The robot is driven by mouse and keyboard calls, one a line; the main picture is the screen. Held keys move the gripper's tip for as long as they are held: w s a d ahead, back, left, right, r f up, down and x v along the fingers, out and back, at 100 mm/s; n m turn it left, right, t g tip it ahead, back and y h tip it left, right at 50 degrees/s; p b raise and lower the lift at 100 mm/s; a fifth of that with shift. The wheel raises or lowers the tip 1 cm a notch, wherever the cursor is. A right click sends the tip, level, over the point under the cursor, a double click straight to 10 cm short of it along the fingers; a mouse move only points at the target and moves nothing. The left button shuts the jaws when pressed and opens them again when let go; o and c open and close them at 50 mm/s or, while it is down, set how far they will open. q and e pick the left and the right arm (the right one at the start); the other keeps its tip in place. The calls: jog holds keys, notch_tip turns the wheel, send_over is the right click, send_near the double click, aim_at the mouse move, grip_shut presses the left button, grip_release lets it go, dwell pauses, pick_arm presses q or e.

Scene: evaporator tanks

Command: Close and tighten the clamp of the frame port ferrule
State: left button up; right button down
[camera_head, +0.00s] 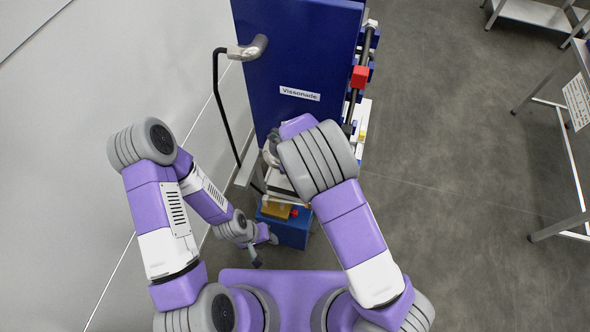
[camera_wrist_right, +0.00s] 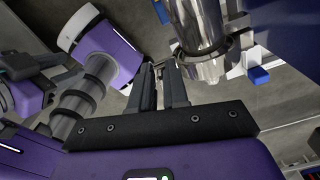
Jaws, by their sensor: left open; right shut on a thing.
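In the right wrist view, the steel frame port ferrule (camera_wrist_right: 203,40) hangs at the upper middle. The clamp (camera_wrist_right: 232,48) shows as a metal ring around its lower end; whether it is fully closed is unclear. My right gripper (camera_wrist_right: 162,68) is just left of the ferrule, its fingers close together on a small metal part of the clamp, mostly hidden between the tips. In the head view my right arm hides that gripper and most of the port. My left gripper (camera_head: 256,254) is open and empty, low beside the blue base, apart from the clamp.
A tall blue panel (camera_head: 300,80) labelled Vissonade stands behind the port, with a bent steel pipe (camera_head: 248,48) and black hose (camera_head: 220,110) at its left. A red block (camera_head: 360,76) is at its right. A white wall is left; open floor and metal tables (camera_head: 560,228) are right.

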jog(key=shift+w+d+m+p, duration=0.1)
jog(key=shift+w+m+p, duration=0.05)
jog(key=shift+m+p, duration=0.7)
jog(key=shift+m, duration=0.25)
dwell(0.6)
jog(key=c, duration=1.3)
grip_release()
jog(key=shift+d, duration=0.15)
